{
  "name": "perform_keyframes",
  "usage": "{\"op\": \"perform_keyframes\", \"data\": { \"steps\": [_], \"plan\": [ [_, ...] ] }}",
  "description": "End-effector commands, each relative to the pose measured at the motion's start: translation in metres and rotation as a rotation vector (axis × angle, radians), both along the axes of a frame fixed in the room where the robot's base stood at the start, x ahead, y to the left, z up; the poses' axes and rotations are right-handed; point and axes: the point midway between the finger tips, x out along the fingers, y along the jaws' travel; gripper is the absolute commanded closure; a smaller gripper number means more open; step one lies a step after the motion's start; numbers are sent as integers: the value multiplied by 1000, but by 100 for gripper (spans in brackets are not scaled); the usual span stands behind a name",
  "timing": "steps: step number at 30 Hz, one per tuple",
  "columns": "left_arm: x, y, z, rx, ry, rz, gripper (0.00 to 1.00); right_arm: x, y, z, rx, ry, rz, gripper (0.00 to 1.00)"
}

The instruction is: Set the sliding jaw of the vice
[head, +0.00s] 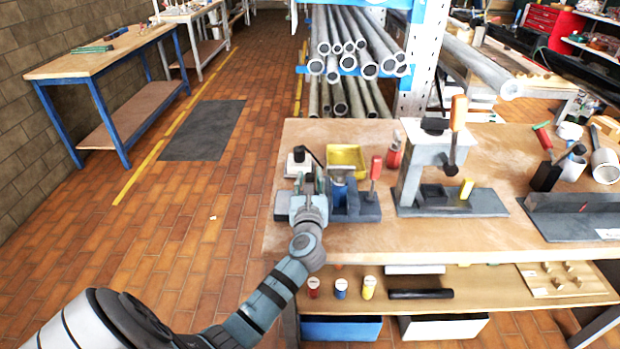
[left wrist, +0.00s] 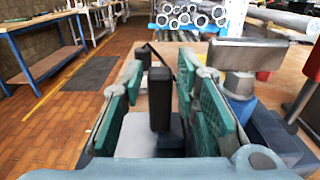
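The dark grey vice base (head: 366,212) lies at the left front of the workbench, partly hidden by my left gripper (head: 310,188). On it are a blue cylinder (head: 339,191) and a red-handled lever (head: 375,169). In the left wrist view my left gripper (left wrist: 160,78) has its two green-padded fingers apart. A black upright post (left wrist: 160,98) stands between them, with a gap visible on each side. The blue cylinder (left wrist: 240,84), with a grey block on top, is right of the fingers. I cannot tell which part is the sliding jaw. My right gripper is not in view.
A yellow tray (head: 347,158) and a small white box with a black lever (head: 298,163) are behind the vice. A grey press (head: 425,165) stands to the right. Steel tubes (head: 360,60) are racked behind the bench.

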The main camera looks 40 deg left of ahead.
Motion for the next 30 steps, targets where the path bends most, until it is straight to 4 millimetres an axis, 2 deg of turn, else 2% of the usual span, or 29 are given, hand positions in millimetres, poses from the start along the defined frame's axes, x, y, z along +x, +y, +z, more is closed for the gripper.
{"op": "perform_keyframes", "data": {
  "steps": [6,13,14,19,30],
  "plan": [
    [16,12,-1,-2,0,-1,72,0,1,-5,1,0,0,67],
    [16,12,0,-3,-1,-1,72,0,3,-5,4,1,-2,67],
    [16,12,0,-3,-1,-1,73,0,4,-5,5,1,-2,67],
    [16,12,0,-3,-1,-1,100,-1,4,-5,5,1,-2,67],
    [20,7,0,-3,0,-18,100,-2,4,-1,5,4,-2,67]
  ]
}}
